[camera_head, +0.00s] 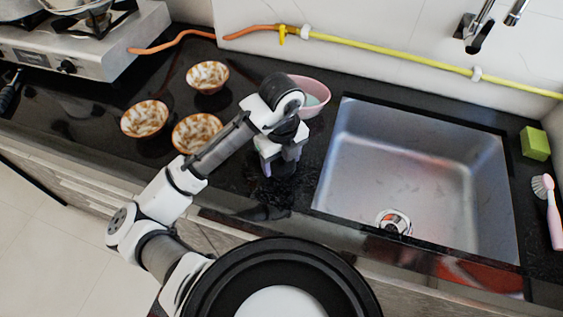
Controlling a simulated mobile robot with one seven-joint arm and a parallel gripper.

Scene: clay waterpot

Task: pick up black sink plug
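My gripper (268,168) points down over the black countertop (235,178), just left of the sink. Its fingertips are low, close to the counter surface. The fingers are small and partly hidden by the wrist, so I cannot see whether they are open or shut. I cannot clearly make out the black sink plug. A dark patch lies on the counter below the fingers, but it blends with the black surface and may be shadow or reflection. The steel sink (430,180) has a round drain (393,222) near its front edge.
Several patterned bowls, including a near one (196,132), stand left of my gripper. A pink bowl (313,95) is close behind it. A gas stove (85,50) is at the far left. A green sponge (534,143) and a pink brush (551,212) lie right of the sink.

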